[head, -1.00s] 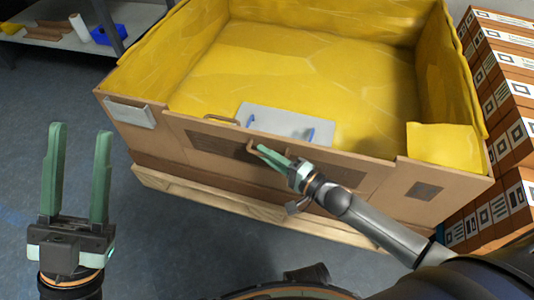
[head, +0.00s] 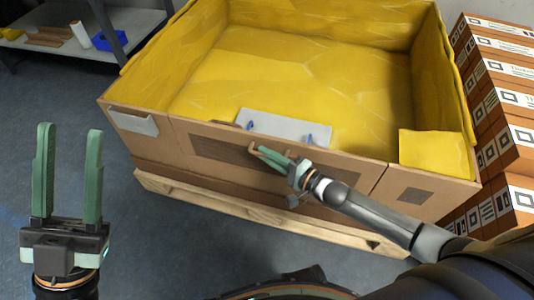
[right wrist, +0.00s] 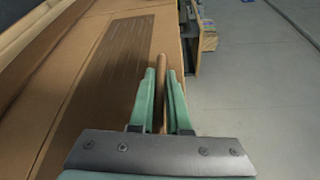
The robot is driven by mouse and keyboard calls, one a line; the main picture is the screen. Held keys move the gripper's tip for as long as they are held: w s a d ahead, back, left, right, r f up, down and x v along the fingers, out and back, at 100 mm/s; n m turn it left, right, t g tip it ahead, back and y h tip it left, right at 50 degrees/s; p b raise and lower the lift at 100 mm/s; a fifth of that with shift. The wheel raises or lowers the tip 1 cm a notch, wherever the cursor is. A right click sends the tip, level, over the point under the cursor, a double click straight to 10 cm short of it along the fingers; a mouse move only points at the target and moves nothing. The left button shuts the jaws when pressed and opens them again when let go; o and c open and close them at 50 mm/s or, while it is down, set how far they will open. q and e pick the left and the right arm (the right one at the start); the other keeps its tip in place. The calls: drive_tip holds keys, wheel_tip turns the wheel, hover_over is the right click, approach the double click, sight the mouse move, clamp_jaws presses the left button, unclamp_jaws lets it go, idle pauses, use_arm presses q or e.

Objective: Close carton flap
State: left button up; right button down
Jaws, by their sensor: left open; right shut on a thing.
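The carton (head: 433,197) is a large brown box lined with yellow. Its front flap (head: 178,132) has a dark patch and lies nearly in line with the front wall on both sides. My right gripper (head: 262,151) is at the flap's upper middle, shut on a brown handle (head: 253,148). In the right wrist view the handle (right wrist: 161,100) shows as a thin bar between the fingers of the right gripper (right wrist: 161,75). Its grip hides part of the handle. My left gripper (head: 69,129) is open and empty, upright at the left, apart from the carton.
The carton stands on a wooden pallet (head: 210,202). A light grey plate (head: 285,126) with blue parts is just behind the flap's top edge. Brown boxes with white labels (head: 505,130) are stacked at the right. A shelf (head: 35,42) stands at the back left. The floor at left is clear.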

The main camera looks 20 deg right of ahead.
use_arm(q)
drive_tip(key=shift+f, duration=0.1)
use_arm(e)
drive_tip(key=shift+w+d, duration=0.15)
drive_tip(key=shift+d, duration=0.05)
use_arm(q)
drive_tip(key=shift+w, duration=0.1)
use_arm(e)
drive_tip(key=c, duration=0.9)
unclamp_jaws()
drive_tip(key=shift+a, duration=0.1)
use_arm(q)
drive_tip(key=shift+a+r+m+p, duration=0.15)
drive_tip(key=shift+r+m+p, duration=0.15)
drive_tip(key=shift+r+p, duration=1.6)
use_arm(e)
drive_tip(key=shift+v, duration=6.3)
drive_tip(key=shift+a+r, duration=0.1)
